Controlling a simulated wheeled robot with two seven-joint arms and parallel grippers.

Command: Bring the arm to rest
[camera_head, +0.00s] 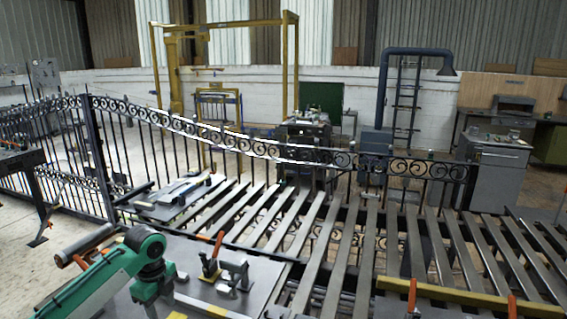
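Neither of my grippers shows in the head view, and I cannot tell how my arms are posed. A dark iron gate with scrollwork (345,159) stands upright behind a slatted metal table (340,250), and its top rail dips in the middle. A green, jointed-looking device (95,286) lies at the lower left; I cannot tell whether it is a tool or an arm.
A grey bench surface (195,292) at the lower left carries small clamp-like tools (232,272). A yellow bar (450,296) lies across the slats at the right. A yellow frame (290,65), a blue duct (384,90) and a grey cabinet (497,175) stand behind. Floor shows at the left.

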